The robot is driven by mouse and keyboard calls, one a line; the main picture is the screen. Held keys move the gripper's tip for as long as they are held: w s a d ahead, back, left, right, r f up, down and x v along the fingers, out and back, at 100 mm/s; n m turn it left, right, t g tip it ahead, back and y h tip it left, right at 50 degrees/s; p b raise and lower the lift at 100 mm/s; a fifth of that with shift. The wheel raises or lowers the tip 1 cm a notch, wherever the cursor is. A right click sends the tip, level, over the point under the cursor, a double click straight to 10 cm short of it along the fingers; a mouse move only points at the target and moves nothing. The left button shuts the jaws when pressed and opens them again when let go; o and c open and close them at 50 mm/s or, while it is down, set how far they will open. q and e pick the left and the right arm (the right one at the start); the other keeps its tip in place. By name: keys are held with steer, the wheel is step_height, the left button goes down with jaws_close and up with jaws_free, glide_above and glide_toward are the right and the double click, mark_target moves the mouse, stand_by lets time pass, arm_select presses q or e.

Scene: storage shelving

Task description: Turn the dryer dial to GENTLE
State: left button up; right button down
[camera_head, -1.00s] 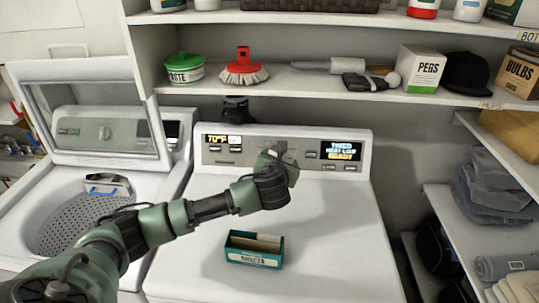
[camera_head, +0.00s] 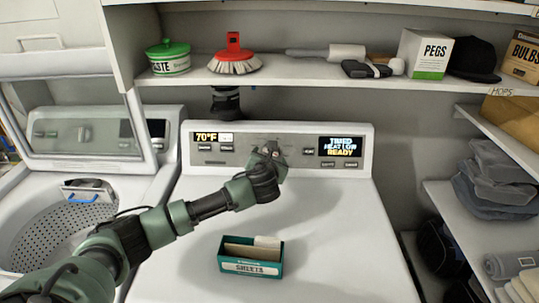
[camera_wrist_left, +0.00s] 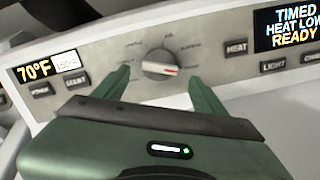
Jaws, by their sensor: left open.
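The dryer dial (camera_wrist_left: 160,63) is a round grey knob with a red and white pointer strip, in the middle of the control panel. The strip points right. Small labels ring it, too blurred to read. My left gripper (camera_wrist_left: 158,71) is open in the left wrist view, with one green finger on each side of the dial. I cannot tell whether either finger touches it. In the head view my left gripper (camera_head: 271,151) is at the panel and hides the dial. The right display (camera_wrist_left: 288,27) reads TIMED, HEAT LOW, READY. My right gripper is not in view.
The left display (camera_wrist_left: 34,70) reads 70°F. Buttons, such as HEAT (camera_wrist_left: 236,49), flank the dial. A green SHEETS box (camera_head: 245,266) stands on the dryer top (camera_head: 335,250). An open washer (camera_head: 22,190) is at left, and a loaded shelf (camera_head: 285,80) is above.

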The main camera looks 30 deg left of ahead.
arm_select(q)
steer(key=shift+x, duration=1.75)
steer(key=shift+s, duration=0.1)
steer(key=shift+a, duration=0.1)
steer(key=c, duration=1.4)
steer(key=shift+o, duration=0.2)
steer(key=shift+n, duration=0.3)
